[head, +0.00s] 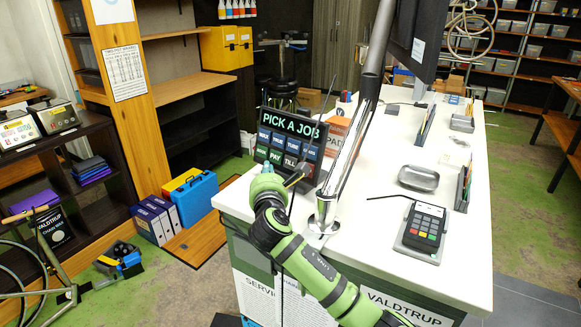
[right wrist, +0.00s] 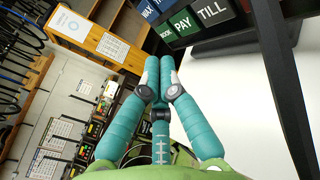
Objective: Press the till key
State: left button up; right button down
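The job panel (head: 291,126) is a dark screen headed "PICK A JOB" with rows of labelled keys, standing on the white counter. Its till key (head: 291,161) is in the bottom row, right of the PAY key (head: 275,158). The till key also shows at the top of the right wrist view (right wrist: 211,13). My right gripper (head: 267,168) is in front of the panel's lower left. In the right wrist view its teal fingers (right wrist: 160,64) are together and empty, below the bottom row of keys, with no visible contact. My left gripper is not in view.
A metal pole (head: 346,140) rises from the white counter (head: 375,220) just right of the panel. A card reader (head: 424,228) and a grey dish (head: 419,177) stand farther right. Blue and yellow cases (head: 190,192) are on the floor at left.

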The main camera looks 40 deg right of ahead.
aim_at(291, 163)
jog(key=d, duration=0.1)
jog(key=d+f+b, duration=0.1)
jog(key=d, duration=0.1)
jog(key=w+d, duration=0.1)
jog(key=shift+w+d+f, duration=0.1)
jog(key=shift+d+f, duration=0.05)
jog(key=shift+d, duration=0.05)
jog(key=shift+w+d+f, duration=0.15)
jog(key=shift+d, duration=0.55)
dwell(0.6)
jog(key=shift+d, duration=0.1)
jog(key=shift+w+d+f, duration=0.1)
jog(key=shift+d+f, duration=0.1)
jog(key=shift+d, duration=0.1)
